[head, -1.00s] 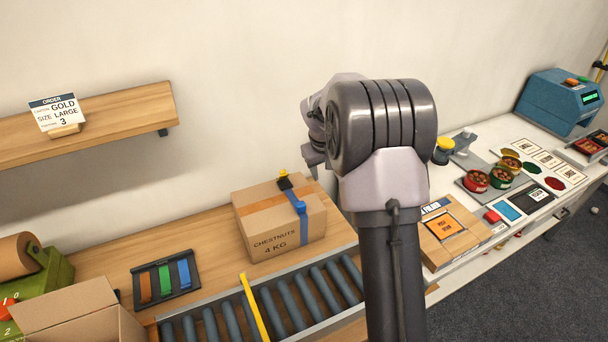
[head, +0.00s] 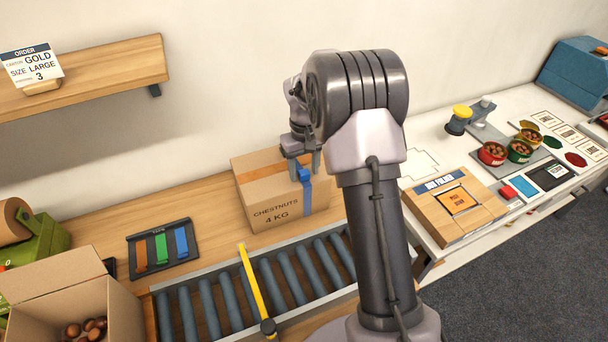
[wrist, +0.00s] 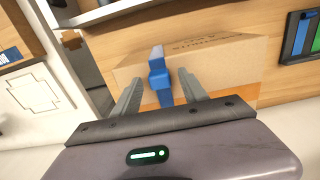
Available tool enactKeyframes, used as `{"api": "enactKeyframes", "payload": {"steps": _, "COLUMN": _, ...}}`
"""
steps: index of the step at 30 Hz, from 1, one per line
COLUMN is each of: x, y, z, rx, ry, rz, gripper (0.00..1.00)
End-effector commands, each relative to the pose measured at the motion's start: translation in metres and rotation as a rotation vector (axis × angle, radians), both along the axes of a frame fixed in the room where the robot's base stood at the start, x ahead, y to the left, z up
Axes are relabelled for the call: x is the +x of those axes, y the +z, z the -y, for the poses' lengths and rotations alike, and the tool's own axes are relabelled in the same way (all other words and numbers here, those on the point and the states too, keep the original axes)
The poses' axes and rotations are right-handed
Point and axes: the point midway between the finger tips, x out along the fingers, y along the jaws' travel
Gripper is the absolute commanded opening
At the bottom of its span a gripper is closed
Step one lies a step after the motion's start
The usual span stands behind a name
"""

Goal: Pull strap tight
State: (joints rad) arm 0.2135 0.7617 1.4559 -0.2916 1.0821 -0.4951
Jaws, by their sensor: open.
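A closed cardboard carton (head: 268,209) marked "CHESTNUTS 4 KG" stands on the wooden bench behind the roller conveyor. A blue strap (head: 305,200) runs down its front face near the right side. The carton (wrist: 222,72) and the blue strap (wrist: 158,75) with its thicker blue piece also show in the wrist view. My gripper (head: 303,172) is over the carton's right part, fingers pointing down. In the wrist view its two fingers (wrist: 157,95) are apart, one on each side of the strap. I cannot tell whether they touch it. My gripper hides the strap's top.
The roller conveyor (head: 270,285) with a yellow bar (head: 255,290) runs in front of the carton. A black tray (head: 162,250) of coloured strips lies to the left. An open box of chestnuts (head: 70,300) is at the front left. A box folder (head: 455,205) stands to the right.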

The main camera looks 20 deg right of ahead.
Motion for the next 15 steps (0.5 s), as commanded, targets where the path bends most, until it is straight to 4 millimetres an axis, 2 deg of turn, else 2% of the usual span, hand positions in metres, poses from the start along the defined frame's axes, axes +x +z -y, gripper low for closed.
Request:
{"api": "enactKeyframes", "payload": {"steps": 3, "x": 0.0, "y": -0.0069, "z": 0.0001, "rx": -0.001, "ry": 0.0, "rz": 0.001, "gripper": 0.51}}
{"api": "enactKeyframes", "payload": {"steps": 10, "x": 0.0001, "y": -0.0068, "z": 0.0002, "rx": -0.001, "ry": 0.0, "rz": 0.001, "gripper": 0.51}}
{"api": "enactKeyframes", "payload": {"steps": 15, "x": 0.0001, "y": -0.0067, "z": 0.0002, "rx": -0.001, "ry": 0.0, "rz": 0.001, "gripper": 0.18}}
